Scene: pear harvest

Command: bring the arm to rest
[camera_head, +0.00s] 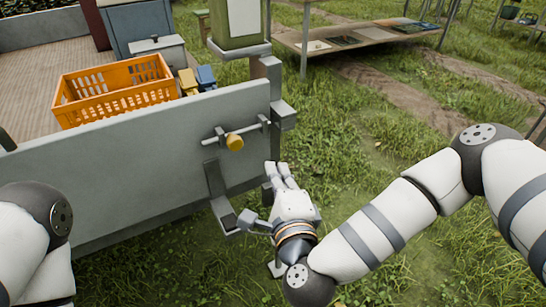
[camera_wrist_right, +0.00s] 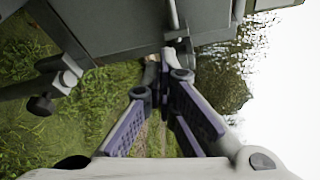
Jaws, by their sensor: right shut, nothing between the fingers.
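My right gripper (camera_head: 279,176) is in the middle of the head view, at the end of the right arm that comes in from the right. Its fingers point up the picture, beside the corner of the grey trailer. It is shut and empty. In the right wrist view the fingers (camera_wrist_right: 160,105) come together with nothing visible between them. The right arm is bent, with its elbow raised at the right over the grass. Part of my left arm (camera_head: 35,240) shows at the lower left; its gripper is out of view.
An orange crate (camera_head: 115,92) sits on the trailer bed. A wooden table (camera_head: 360,38) stands behind. Grass to the right is open.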

